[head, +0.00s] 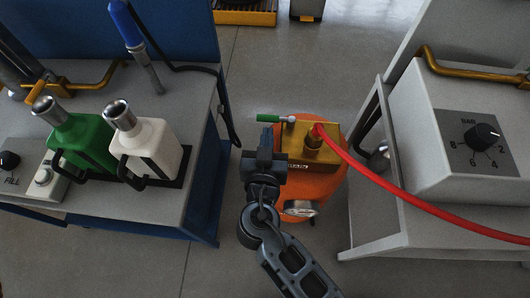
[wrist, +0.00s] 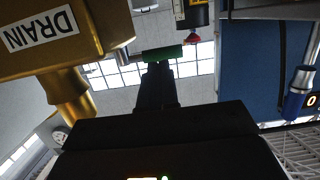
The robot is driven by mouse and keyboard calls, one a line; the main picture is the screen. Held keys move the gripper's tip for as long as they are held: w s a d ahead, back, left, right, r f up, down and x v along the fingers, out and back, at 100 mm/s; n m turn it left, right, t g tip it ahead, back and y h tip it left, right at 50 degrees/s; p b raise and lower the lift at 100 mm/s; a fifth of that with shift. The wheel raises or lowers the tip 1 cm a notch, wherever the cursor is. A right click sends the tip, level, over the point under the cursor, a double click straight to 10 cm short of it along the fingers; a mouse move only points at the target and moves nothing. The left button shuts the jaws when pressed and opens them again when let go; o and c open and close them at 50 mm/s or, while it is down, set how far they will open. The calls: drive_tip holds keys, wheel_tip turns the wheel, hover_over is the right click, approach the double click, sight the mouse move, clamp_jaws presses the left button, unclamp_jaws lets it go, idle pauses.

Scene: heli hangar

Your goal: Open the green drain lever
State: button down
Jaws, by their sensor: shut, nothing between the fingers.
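The green drain lever (head: 268,117) sticks out to the left from the brass block (head: 297,150) on top of the orange tank (head: 322,188). In the wrist view the green lever grip (wrist: 162,53) lies across the tip of my gripper (wrist: 156,75), beside the brass block marked DRAIN (wrist: 60,35). My gripper (head: 267,133) is shut and empty, and its tip is close to the lever in the head view. I cannot tell whether the fingers touch the lever.
A red hose (head: 400,190) runs from the brass block to the right. A bench on the left (head: 203,110) carries a green jug (head: 85,140) and a white jug (head: 155,145). A BAR dial box (head: 440,120) stands on the right bench.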

sight(263, 119)
drive_tip(key=shift+w+f, duration=0.15)
drive_tip(key=shift+w, duration=0.5)
drive_tip(key=shift+w+f, duration=0.15)
drive_tip(key=shift+w, duration=0.5)
drive_tip(key=shift+w+f+h+b, duration=0.15)
drive_tip(key=shift+h+b, duration=0.15)
drive_tip(key=shift+b, duration=0.35)
